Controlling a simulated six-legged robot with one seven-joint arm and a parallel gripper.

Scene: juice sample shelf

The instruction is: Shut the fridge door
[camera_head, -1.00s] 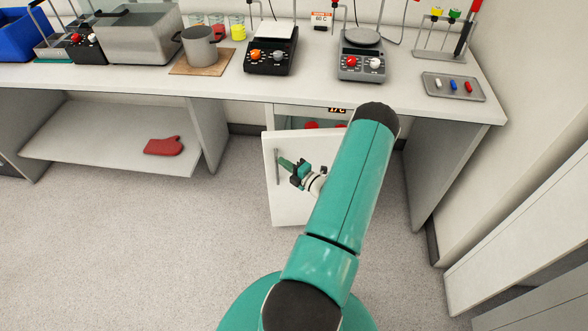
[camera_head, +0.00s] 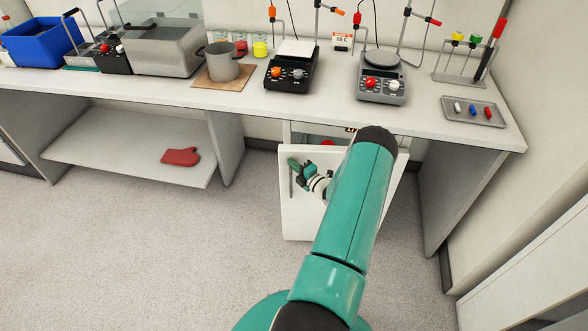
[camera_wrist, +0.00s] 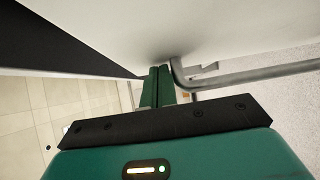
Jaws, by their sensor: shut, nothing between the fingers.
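The white fridge door (camera_head: 301,218) stands partly open under the bench, with a gap above its top edge showing the fridge inside. Its grey bar handle (camera_head: 291,183) is upright near the door's left edge. My gripper (camera_head: 293,163) is at the door's outer face, by the top of the handle, shut and empty. In the wrist view, the green fingertips (camera_wrist: 160,72) are together close to the white door face (camera_wrist: 130,28), beside the handle bar (camera_wrist: 250,76). I cannot tell whether they touch the door. My arm hides the door's right part.
The bench top (camera_head: 425,118) above the fridge carries two hotplates, a pot (camera_head: 222,66) and a tray (camera_head: 475,112). A red mitt (camera_head: 180,157) lies on a low shelf (camera_head: 110,150) at left. The floor (camera_head: 150,250) left of the door is clear.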

